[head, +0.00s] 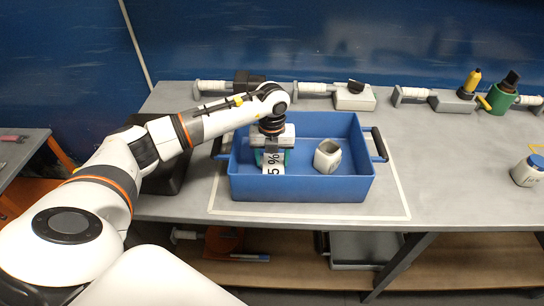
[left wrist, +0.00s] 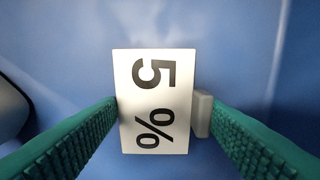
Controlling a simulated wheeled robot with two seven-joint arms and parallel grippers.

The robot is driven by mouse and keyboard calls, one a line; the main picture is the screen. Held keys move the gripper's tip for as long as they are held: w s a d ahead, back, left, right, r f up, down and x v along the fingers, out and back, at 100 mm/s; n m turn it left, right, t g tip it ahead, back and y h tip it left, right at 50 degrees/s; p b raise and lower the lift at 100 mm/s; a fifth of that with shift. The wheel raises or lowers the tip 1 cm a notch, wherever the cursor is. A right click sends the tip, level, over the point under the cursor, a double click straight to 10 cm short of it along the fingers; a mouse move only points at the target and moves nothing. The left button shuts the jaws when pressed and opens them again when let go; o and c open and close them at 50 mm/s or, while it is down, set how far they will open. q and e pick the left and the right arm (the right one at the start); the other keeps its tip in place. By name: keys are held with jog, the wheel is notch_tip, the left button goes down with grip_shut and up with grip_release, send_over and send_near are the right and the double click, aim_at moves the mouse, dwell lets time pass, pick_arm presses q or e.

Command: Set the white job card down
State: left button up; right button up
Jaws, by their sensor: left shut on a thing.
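The white job card (head: 273,168), printed "5 %", is in my left gripper (head: 271,156) in the head view. The gripper points down inside the blue tray (head: 310,188), in its left half. In the left wrist view the card (left wrist: 153,100) lies between the green fingers of the left gripper (left wrist: 160,108), over a blue surface. The gripper is shut on it. A small pale block shows at the card's right edge. I cannot tell whether the card touches the tray floor. My right gripper is not in view.
The grey bench (head: 450,170) is clear to the right, up to a white jar with a blue lid (head: 527,171). Several fixtures line the back edge, with a green holder (head: 498,98) among them.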

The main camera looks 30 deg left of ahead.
aim_at(272, 164)
pick_arm(q)
jog(key=o, duration=0.9)
jog(key=shift+f, duration=0.1)
jog(key=shift+o, duration=0.2)
notch_tip(272, 164, up, 12)
jog(key=shift+r+b, duration=0.2)
jog(key=shift+b, duration=0.2)
